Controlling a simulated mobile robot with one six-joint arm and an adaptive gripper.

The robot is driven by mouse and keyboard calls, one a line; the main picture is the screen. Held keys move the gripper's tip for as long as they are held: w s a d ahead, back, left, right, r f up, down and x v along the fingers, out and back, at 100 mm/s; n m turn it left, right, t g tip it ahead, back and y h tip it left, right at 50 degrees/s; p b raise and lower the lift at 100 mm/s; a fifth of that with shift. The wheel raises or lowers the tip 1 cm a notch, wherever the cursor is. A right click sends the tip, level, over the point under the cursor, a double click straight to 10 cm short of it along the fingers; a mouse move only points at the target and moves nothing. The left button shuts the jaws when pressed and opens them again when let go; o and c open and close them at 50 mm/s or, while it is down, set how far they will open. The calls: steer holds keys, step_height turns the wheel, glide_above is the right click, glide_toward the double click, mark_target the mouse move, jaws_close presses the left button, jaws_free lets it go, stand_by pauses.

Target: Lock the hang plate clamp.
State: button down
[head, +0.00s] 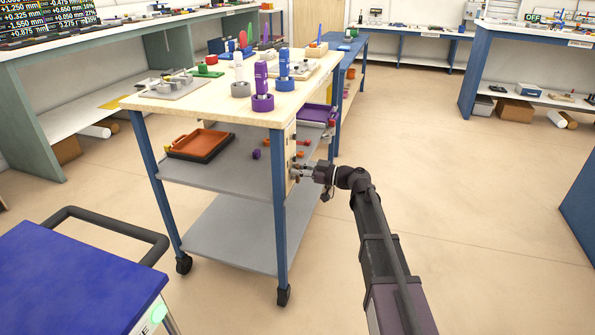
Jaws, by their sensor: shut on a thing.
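A pale upright plate (290,148), which looks like the hang plate, is on the right side of the wheeled workbench, just below its top. My gripper (300,173) reaches in from the right at the plate's lower part. It is shut on a small part there, which looks like the hang plate clamp. The jaws and the clamp are tiny in the head view, and my gripper covers part of them. I cannot tell the clamp's position.
The wheeled workbench (222,108) carries purple (262,90) and blue (284,68) cylindrical tools and a fixture tray. An orange tray (201,143) sits on its shelf. A blue-topped cart (75,280) stands at front left. The floor (470,210) to the right is clear.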

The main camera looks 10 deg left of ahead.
steer(key=shift+w+m, duration=0.2)
steer(key=shift+m, duration=0.4)
steer(key=c, duration=0.6)
jaws_free()
steer(key=shift+o, duration=0.2)
steer(key=v, duration=1.2)
steer(key=shift+s, duration=0.1)
